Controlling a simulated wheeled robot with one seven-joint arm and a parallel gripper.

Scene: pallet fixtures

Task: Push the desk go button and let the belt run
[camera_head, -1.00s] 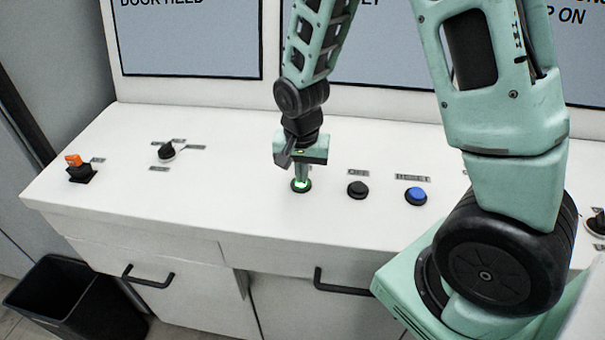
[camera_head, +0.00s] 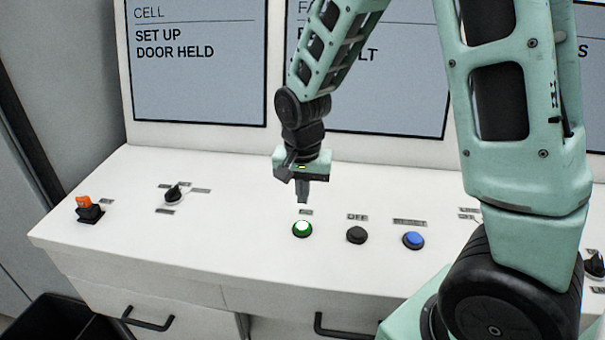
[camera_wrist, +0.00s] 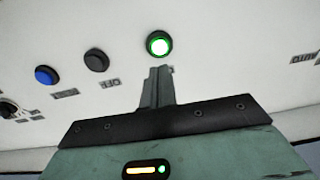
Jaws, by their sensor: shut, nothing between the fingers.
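The green go button (camera_head: 302,229) is lit and sits on the sloping white desk (camera_head: 240,262). It also shows lit in the wrist view (camera_wrist: 159,44), just beyond my fingertips. My gripper (camera_head: 302,200) is shut and empty. It points down above and slightly behind the green button, with a visible gap between fingertips and button. In the wrist view my shut fingers (camera_wrist: 158,72) show as one narrow block. No belt is in view.
A black OFF button (camera_head: 356,235) and a blue RESET button (camera_head: 413,240) stand right of the green one. A black knob (camera_head: 174,193) and an orange-topped switch (camera_head: 88,209) are at the left. Screens (camera_head: 198,60) stand behind the desk; one reads "SET UP DOOR HELD". A black bin (camera_head: 55,320) is below.

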